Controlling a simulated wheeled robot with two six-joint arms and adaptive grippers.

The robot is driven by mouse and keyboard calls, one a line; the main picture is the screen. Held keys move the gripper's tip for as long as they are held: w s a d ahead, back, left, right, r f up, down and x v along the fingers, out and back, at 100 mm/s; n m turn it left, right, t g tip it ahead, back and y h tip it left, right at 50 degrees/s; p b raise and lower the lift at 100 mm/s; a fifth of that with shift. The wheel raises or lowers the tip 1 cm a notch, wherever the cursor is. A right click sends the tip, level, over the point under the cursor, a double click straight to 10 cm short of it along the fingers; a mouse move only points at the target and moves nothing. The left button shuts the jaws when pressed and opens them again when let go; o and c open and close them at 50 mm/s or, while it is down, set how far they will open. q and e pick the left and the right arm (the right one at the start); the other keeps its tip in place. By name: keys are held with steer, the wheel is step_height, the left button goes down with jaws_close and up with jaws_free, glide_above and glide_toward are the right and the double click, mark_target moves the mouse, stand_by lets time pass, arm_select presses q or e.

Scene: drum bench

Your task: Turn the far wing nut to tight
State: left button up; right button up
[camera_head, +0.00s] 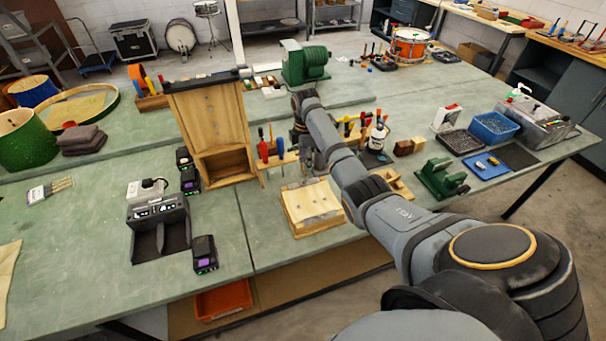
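I cannot make out the far wing nut; it is too small or hidden. A low wooden block with a pale sloped top (311,203) sits near the front edge of the bench, below my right wrist. A tall wooden frame (212,130) stands to its left. My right arm comes in from the lower right, and its wrist bends down behind the forearm. My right gripper (306,168) is just behind the wooden block, small and partly hidden by my arm. Its fingers and anything between them do not show clearly. My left gripper is out of view.
A rack of coloured-handled tools (277,156) stands close left of my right gripper. A black charger dock (158,228) sits at front left. A green vise-like fixture (441,179) and blue bin (493,127) are on the right. Bare bench (80,250) lies at front left.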

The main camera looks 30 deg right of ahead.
mark_target(303, 181)
steer(key=f, duration=0.4)
steer(key=shift+w+f+p, duration=0.15)
steer(key=shift+w+p, duration=0.05)
steer(key=shift+p, duration=0.1)
steer(key=f, duration=0.2)
steer(key=w+f, duration=0.1)
steer(key=f, duration=0.1)
steer(key=shift+f, duration=0.15)
steer(key=shift+s+f, duration=0.15)
steer(key=shift+s, duration=0.1)
steer(key=shift+c, duration=1.2)
steer(key=c, duration=0.5)
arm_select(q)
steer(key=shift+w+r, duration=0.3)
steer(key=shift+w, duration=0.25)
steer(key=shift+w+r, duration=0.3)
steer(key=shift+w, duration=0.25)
